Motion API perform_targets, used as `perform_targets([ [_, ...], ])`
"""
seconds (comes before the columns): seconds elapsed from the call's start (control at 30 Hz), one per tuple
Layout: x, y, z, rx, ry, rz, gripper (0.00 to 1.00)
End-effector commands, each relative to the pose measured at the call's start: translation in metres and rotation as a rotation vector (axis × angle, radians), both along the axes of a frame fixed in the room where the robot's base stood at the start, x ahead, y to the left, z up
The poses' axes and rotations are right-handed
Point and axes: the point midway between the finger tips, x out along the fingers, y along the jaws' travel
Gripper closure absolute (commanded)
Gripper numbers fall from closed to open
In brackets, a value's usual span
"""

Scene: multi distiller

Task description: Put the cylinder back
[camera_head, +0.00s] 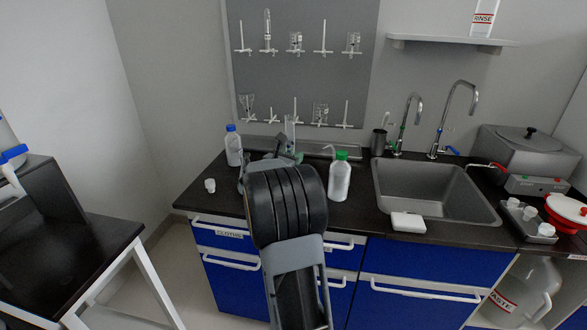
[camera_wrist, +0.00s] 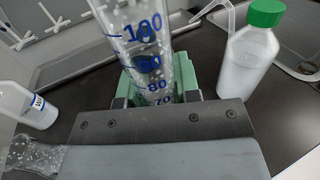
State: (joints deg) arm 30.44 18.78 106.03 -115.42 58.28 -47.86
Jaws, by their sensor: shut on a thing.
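A clear graduated cylinder (camera_wrist: 145,50) with blue numbers stands large in the wrist view. My gripper (camera_head: 285,150) is shut around it, with green finger pads on its sides. The cylinder (camera_head: 290,127) also shows as a thin upright tube above my gripper in the head view. Its base is hidden behind the gripper, so I cannot tell whether it touches the counter. A grey pegboard (camera_head: 300,75) on the wall behind holds several pieces of glassware on white pegs in two rows.
A blue-capped bottle (camera_head: 233,147) stands left of my gripper and a green-capped wash bottle (camera_head: 340,178) stands close on the right. A small white cup (camera_head: 210,185) is near the counter's left edge. A sink (camera_head: 430,190) with tall taps lies further right.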

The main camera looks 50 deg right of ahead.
Motion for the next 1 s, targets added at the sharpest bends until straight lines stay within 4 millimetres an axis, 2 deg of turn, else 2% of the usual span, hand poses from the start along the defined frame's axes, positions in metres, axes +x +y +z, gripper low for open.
perform_targets([
  [0.27, 0.004, -0.008, -0.011, 0.0, 0.0, -0.001, 1.0],
  [0.5, 0.006, -0.01, -0.042, 0.001, 0.002, 0.0, 1.0],
  [0.93, 0.006, -0.01, -0.048, -0.001, -0.001, 0.0, 1.0],
  [0.97, 0.006, -0.01, -0.048, 0.0, 0.0, 0.0, 0.69],
  [1.0, 0.006, -0.01, -0.047, 0.0, 0.0, 0.0, 0.65],
])
